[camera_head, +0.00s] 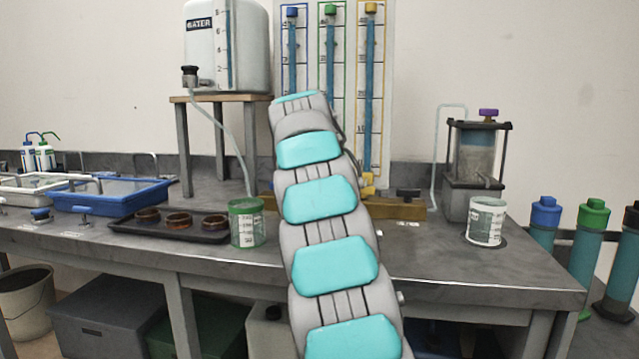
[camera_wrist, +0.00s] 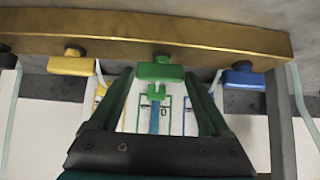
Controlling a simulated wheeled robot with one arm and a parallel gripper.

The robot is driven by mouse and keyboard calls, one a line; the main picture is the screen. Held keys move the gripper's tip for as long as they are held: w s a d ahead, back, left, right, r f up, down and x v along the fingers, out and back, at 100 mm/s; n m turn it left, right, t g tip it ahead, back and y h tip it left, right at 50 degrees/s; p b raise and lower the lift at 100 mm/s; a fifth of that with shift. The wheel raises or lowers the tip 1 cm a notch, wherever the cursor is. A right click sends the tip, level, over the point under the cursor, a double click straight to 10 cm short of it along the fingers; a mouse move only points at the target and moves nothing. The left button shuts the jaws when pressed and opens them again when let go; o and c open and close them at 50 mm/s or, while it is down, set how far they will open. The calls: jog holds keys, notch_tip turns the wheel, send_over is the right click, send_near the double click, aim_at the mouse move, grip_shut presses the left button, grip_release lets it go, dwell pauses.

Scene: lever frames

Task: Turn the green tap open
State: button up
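The green tap (camera_wrist: 160,71) sits on a brass-coloured bar (camera_wrist: 150,35) in the wrist view, its flat handle lying along the bar. My gripper (camera_wrist: 159,79) is open, with its two dark fingers spread and pointing at the green tap. The fingertips reach to about either side of the handle; I cannot tell whether they touch it. A yellow tap (camera_wrist: 72,64) is on the left and a blue tap (camera_wrist: 242,77) on the right. In the head view my arm hides the green tap; the green-capped tube (camera_head: 330,80) rises behind it.
The bar also shows in the head view (camera_head: 400,209), with the yellow tap (camera_head: 368,186) right of my arm. A water tank (camera_head: 228,45) on a stand is behind. A white cup (camera_head: 486,222) is at the right.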

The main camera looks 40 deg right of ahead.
jog(key=c, duration=1)
jog(key=shift+o, duration=0.2)
jog(key=shift+n+t, duration=0.3)
jog(key=shift+n+t+y, duration=0.3)
jog(key=shift+n+y, duration=0.3)
jog(key=shift+n, duration=0.1)
jog(key=n+t+y, duration=0.1)
jog(key=n+y, duration=0.1)
jog(key=n, duration=0.1)
jog(key=shift+d, duration=0.2)
jog(key=shift+s+d+n+t+y, duration=0.15)
jog(key=shift+n+t+y, duration=0.1)
jog(key=shift+n+y, duration=0.5)
jog(key=shift+s+d+n+t+y, duration=0.1)
jog(key=shift+n+t+y, duration=0.15)
jog(key=shift+n+y, duration=0.5)
jog(key=shift+n, duration=0.5)
jog(key=shift+w+d+f+n+y, duration=0.1)
jog(key=shift+n+y, duration=0.4)
jog(key=shift+n, duration=0.2)
